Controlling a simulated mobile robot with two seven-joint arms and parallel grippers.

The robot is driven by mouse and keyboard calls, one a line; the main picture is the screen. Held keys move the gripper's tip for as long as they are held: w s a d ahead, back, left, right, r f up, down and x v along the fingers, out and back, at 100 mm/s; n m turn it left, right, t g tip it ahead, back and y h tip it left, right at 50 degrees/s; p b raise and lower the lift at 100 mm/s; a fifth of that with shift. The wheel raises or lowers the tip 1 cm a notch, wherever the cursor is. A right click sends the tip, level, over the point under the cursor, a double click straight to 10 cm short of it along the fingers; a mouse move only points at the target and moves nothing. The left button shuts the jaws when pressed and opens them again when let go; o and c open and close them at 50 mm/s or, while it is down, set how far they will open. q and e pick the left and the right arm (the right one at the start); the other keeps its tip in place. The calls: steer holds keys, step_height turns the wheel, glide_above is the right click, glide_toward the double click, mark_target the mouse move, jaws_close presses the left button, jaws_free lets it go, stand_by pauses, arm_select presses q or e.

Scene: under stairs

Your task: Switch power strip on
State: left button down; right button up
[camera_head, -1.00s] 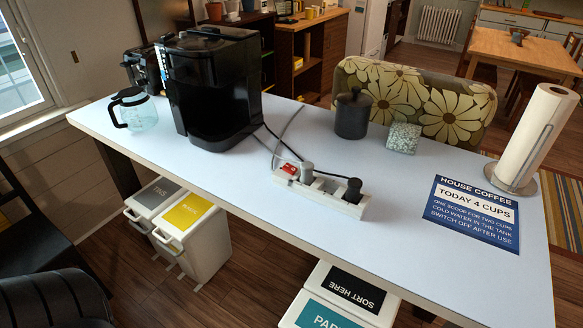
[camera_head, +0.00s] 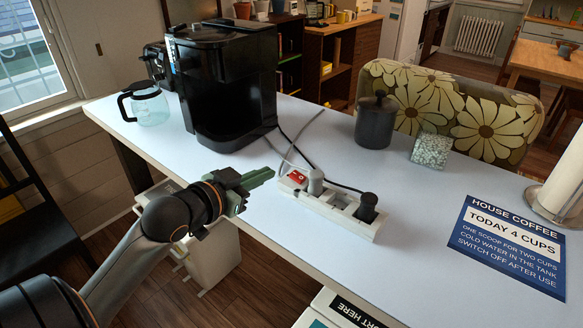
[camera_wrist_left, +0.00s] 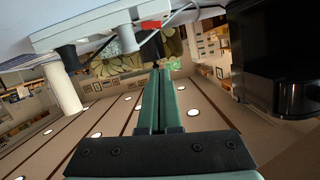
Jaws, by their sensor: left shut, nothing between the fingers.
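The white power strip (camera_head: 333,204) lies on the table with a red switch (camera_head: 297,178) at its left end. A grey plug (camera_head: 316,182) and a black plug (camera_head: 367,207) stand in it. Whether the switch is on cannot be told. My left gripper (camera_head: 271,174) has green fingers, shut and empty, pointing at the switch end from the left, a little short of it. In the left wrist view the shut fingers (camera_wrist_left: 159,72) show below the strip (camera_wrist_left: 90,27) and its red switch (camera_wrist_left: 151,24). My right gripper is not in view.
A black coffee maker (camera_head: 222,85) stands behind my left gripper, with a glass carafe (camera_head: 148,104) to its left. A black canister (camera_head: 375,121), a speckled block (camera_head: 431,150) and a blue sign (camera_head: 515,245) are on the table (camera_head: 420,215). Cables run behind the strip.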

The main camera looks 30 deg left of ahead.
arm_select(q)
steer(key=r, duration=0.1)
glide_above(288, 184)
steer(key=shift+w+d+f, duration=0.15)
steer(key=shift+d+f, duration=0.05)
steer(key=shift+f, duration=0.4)
steer(key=shift+w+d+f, duration=0.1)
steer(key=shift+d+f, duration=0.1)
steer(key=shift+f, duration=0.4)
steer(key=f, duration=0.3)
steer(key=shift+s+a, duration=0.15)
steer(key=shift+a, duration=0.15)
steer(key=shift+a+f, duration=0.1)
steer(key=shift+f, duration=0.4)
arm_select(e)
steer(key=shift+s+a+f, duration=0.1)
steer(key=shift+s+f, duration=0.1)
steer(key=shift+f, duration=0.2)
